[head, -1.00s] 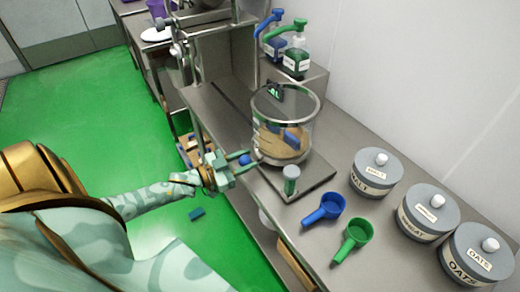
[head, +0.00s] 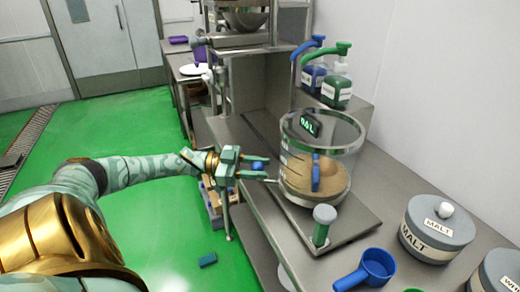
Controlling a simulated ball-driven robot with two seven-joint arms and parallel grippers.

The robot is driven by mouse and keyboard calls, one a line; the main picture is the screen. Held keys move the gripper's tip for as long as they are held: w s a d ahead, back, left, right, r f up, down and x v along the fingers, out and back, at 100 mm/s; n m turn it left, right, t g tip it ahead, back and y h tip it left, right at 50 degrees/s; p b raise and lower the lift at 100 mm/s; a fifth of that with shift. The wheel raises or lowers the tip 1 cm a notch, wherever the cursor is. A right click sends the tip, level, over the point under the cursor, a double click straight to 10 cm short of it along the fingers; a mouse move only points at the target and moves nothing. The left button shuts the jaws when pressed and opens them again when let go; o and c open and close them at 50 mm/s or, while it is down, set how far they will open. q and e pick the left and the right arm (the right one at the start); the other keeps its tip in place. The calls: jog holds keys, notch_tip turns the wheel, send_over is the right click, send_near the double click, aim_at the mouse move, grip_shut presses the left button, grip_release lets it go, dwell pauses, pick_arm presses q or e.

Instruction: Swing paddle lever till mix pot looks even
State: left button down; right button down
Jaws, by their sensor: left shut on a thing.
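The mix pot (head: 345,150) is a clear round vessel with a metal rim, standing on the metal counter right of centre. Tan mix (head: 325,182) fills its lower part, with a rounder, darker tan patch showing against it. A blue paddle part (head: 316,172) stands upright in the pot. My left gripper (head: 266,167) is beside the pot's left side, its fingers pointing right. It is shut on the blue lever knob (head: 258,165), which shows between the fingers. The rest of the lever is mostly hidden. My right gripper is not in view.
A green post with a grey cap (head: 323,226) stands in front of the pot. A blue scoop (head: 370,268) and a malt canister (head: 438,228) are at right. Blue and green pump bottles (head: 337,88) stand behind.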

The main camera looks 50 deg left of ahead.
pick_arm(q)
jog(key=shift+w+a, duration=0.2)
dwell(0.3)
jog(key=c, duration=1)
grip_release()
jog(key=v, duration=1.6)
jog(key=shift+a, duration=0.1)
jog(key=shift+s, duration=0.1)
